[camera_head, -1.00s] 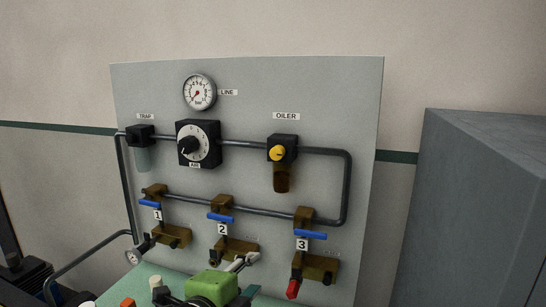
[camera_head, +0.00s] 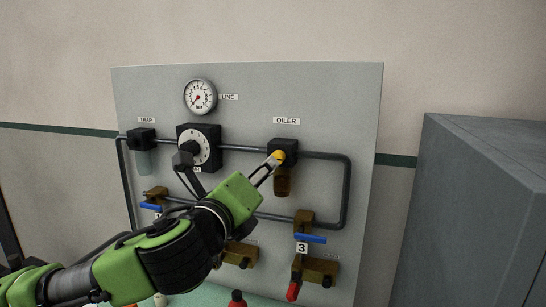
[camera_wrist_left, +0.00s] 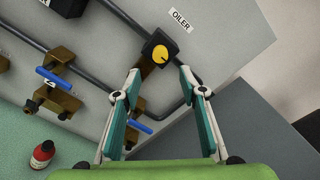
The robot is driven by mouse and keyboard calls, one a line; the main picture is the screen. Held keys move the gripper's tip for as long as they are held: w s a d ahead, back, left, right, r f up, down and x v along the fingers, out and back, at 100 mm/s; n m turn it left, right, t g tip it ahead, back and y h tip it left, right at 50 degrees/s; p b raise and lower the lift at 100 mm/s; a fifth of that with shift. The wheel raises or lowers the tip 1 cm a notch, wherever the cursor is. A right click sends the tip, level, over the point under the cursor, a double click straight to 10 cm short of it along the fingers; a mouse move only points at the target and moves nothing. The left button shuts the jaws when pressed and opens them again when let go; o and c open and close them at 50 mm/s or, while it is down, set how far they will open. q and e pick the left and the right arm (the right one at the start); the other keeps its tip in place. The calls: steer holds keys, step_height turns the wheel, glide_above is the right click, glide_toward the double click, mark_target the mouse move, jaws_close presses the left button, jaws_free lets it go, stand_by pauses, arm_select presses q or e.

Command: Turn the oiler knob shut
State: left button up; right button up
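The oiler (camera_head: 283,182) hangs on the grey panel (camera_head: 340,100) as a black block with an amber bowl, under the OILER label. Its round yellow knob (camera_head: 279,155) is partly covered by my left fingertips in the head view. In the left wrist view the knob (camera_wrist_left: 161,54) shows clearly, with a dark mark on its face. My left gripper (camera_head: 271,166) reaches in from the left. Its fingers (camera_wrist_left: 160,76) are spread, with the knob ahead of and between the tips; I cannot tell if they touch. My right gripper is in neither view.
The panel also carries a gauge (camera_head: 200,97), a black dial (camera_head: 196,143), a trap (camera_head: 141,140), pipes and blue-handled valves (camera_head: 311,239). A red bottle (camera_wrist_left: 43,154) stands on the green surface below. A grey cabinet (camera_head: 470,210) is at the right.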

mark_target(278, 158)
arm_select(q)
steer(key=p+x, duration=0.3)
steer(key=x, duration=0.6)
steer(key=shift+w, duration=0.15)
steer(key=shift+d+f, duration=0.1)
jaws_close()
